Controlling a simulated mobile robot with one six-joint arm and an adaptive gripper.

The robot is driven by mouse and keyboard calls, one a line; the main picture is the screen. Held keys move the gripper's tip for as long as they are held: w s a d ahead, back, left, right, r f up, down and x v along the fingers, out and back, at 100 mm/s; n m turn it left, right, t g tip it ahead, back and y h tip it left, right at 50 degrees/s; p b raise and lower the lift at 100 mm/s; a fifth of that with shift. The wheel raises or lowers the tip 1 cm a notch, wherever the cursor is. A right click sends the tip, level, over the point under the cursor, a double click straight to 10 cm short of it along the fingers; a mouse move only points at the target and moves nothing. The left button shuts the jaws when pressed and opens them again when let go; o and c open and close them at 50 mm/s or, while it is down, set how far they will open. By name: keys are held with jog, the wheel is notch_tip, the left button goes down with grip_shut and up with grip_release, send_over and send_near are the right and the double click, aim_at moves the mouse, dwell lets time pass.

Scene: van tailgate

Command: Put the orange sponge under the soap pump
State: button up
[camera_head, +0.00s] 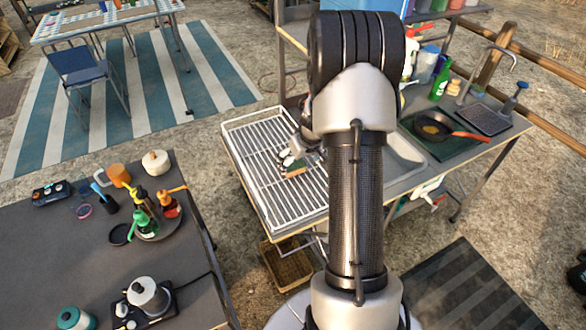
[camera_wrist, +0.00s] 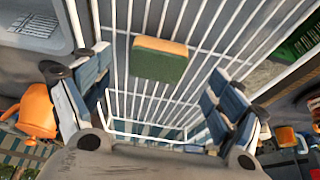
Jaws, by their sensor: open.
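The sponge (camera_wrist: 158,62) lies on the white wire rack, with an orange strip and a dark green face showing in the wrist view. In the head view the sponge (camera_head: 297,172) is a small orange and green patch beside my gripper (camera_head: 294,155). My gripper is open and empty; in the wrist view its fingers (camera_wrist: 160,100) stand wide apart, and the sponge appears between and beyond them. A dark blue, pump-like thing (camera_head: 516,97) stands at the right end of the sink bench, beside a dark grey tray (camera_head: 487,118). It looks like the soap pump.
The wire rack (camera_head: 240,160) fills the bench's left end. My arm hides part of the sink (camera_head: 405,155). A pan (camera_head: 436,127) with an orange handle sits before the tray. A cluttered table (camera_head: 80,260) is at left.

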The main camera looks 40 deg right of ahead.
aim_at(294, 164)
jog(key=x, duration=0.5)
jog(key=shift+w+d+b, duration=0.15)
jog(key=shift+w+b, duration=0.15)
jog(key=shift+w, duration=0.15)
jog(key=shift+c, duration=0.2)
jog(key=c, duration=0.7)
jog(key=shift+c, duration=0.2)
